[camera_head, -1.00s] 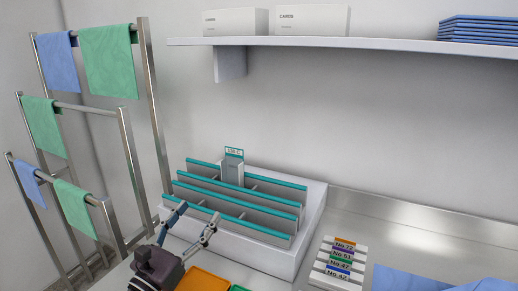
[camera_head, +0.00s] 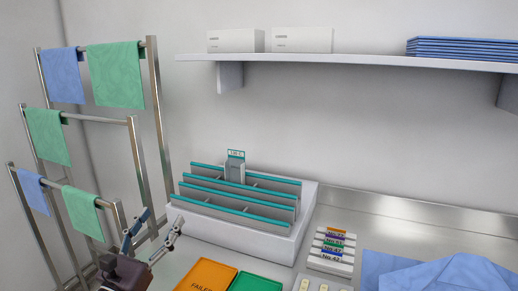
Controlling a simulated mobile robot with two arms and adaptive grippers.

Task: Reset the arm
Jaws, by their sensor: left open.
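My left gripper (camera_head: 150,232) shows at the lower left in the head view, with its two fingers apart and nothing between them. It is in front of and to the left of a white rack (camera_head: 265,237) with teal-edged rows. It looks apart from the rack. A grey card holder with a small label (camera_head: 235,168) stands upright in the back row of the rack. My right gripper is not in view.
An orange tray marked FAILED (camera_head: 205,268) and a green tray (camera_head: 258,283) lie in front of the rack. Numbered labels (camera_head: 333,250) and a blue cloth (camera_head: 430,273) are to the right. A towel rail (camera_head: 160,120) stands at left, and a shelf (camera_head: 350,59) hangs above.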

